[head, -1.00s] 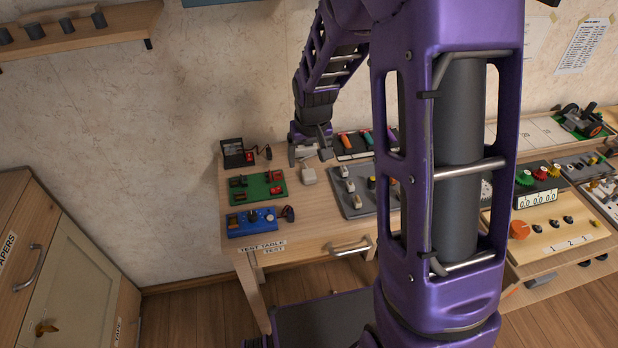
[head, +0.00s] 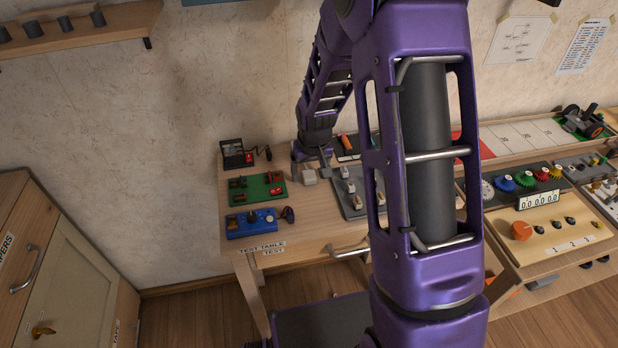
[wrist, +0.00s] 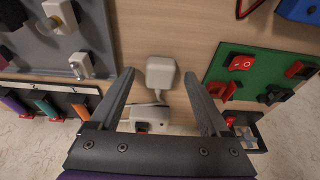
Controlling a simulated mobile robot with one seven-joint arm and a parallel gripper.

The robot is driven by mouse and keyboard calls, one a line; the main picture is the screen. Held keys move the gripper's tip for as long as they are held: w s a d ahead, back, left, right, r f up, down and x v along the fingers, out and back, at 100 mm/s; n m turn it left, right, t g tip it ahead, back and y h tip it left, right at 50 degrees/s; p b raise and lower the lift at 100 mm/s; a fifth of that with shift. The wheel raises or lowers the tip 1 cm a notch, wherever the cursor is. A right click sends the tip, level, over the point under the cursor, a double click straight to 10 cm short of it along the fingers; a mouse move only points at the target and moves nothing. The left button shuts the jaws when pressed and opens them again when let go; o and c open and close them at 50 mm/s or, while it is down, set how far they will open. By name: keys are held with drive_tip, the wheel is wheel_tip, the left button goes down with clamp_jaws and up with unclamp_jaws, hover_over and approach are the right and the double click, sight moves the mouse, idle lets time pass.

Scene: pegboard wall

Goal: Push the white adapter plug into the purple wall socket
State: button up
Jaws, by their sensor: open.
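The white adapter plug (head: 309,177) is a small block on the wooden test table. In the wrist view the plug (wrist: 160,72) lies at the fingertips, with a gap to the finger on each side. A short stub or cord shows at its near end. My gripper (head: 312,166) is open and low over the table by the plug. In the wrist view my gripper (wrist: 158,76) has one finger on each side of it, and nothing is held. I cannot make out a purple wall socket in either view.
A grey panel with white plugs (head: 350,203), a green board (head: 258,199) and a blue box (head: 250,224) stand close by. My arm hides part of the bench.

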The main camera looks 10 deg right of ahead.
sight(310, 175)
drive_tip(key=shift+c, duration=0.3)
clamp_jaws()
idle(0.3)
wheel_tip(310, 175, up, 10)
drive_tip(key=p, duration=0.1)
idle(0.4)
